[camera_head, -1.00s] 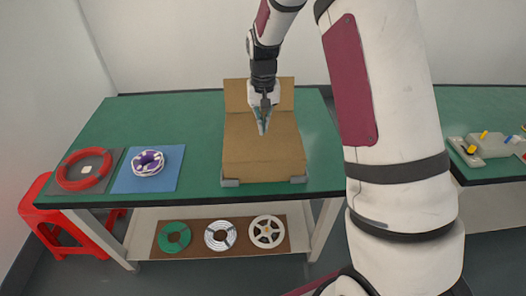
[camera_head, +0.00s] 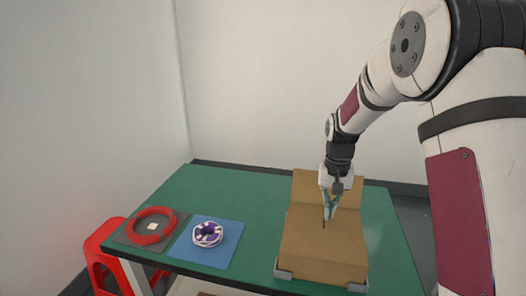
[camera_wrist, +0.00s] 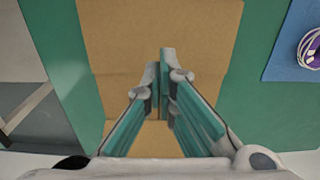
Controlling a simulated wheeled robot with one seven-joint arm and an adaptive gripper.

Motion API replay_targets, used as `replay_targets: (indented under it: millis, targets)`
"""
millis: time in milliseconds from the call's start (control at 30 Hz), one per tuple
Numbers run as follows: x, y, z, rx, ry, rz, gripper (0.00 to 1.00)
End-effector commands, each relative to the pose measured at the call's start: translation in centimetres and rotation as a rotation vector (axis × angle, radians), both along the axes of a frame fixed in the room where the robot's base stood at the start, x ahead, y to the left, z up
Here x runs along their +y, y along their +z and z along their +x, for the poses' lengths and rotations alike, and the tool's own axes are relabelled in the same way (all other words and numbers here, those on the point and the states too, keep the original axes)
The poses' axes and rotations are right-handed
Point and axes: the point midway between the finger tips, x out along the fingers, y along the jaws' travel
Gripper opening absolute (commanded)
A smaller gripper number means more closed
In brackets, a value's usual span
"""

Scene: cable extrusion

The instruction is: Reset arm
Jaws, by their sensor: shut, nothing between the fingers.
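My gripper (camera_head: 329,211) is shut and empty, pointing down over the cardboard box (camera_head: 318,256) on the green table. In the wrist view my gripper's fingertips (camera_wrist: 166,62) meet above the brown cardboard (camera_wrist: 150,25). A gap between the fingertips and the cardboard is hard to judge. The box stands in grey corner brackets (camera_head: 355,287) with its back flap raised.
On the green table (camera_head: 255,195), left of the box, a purple and white coil (camera_head: 207,235) sits on a blue mat (camera_head: 222,253). A red coil (camera_head: 134,233) lies on a grey mat. A red stool (camera_head: 100,243) stands at the left. The table's back left is clear.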

Motion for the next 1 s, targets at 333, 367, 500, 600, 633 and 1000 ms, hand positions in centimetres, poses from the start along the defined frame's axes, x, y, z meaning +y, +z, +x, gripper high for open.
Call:
replay_targets:
  millis: [333, 367, 500, 600, 633, 1000]
  targets:
    - [1.7, 10.6, -7.6, -0.117, 0.083, -0.003, 0.0]
    - [1.8, 11.3, -8.5, -0.127, 0.091, -0.004, 0.0]
    - [2.5, 14.3, -12.6, -0.175, 0.13, -0.01, 0.0]
    - [2.9, 16.0, -15.7, -0.21, 0.157, -0.018, 0.0]
    - [3.0, 16.4, -16.7, -0.22, 0.166, -0.02, 0.0]
    - [3.9, 18.1, -27.8, -0.342, 0.262, -0.055, 0.0]
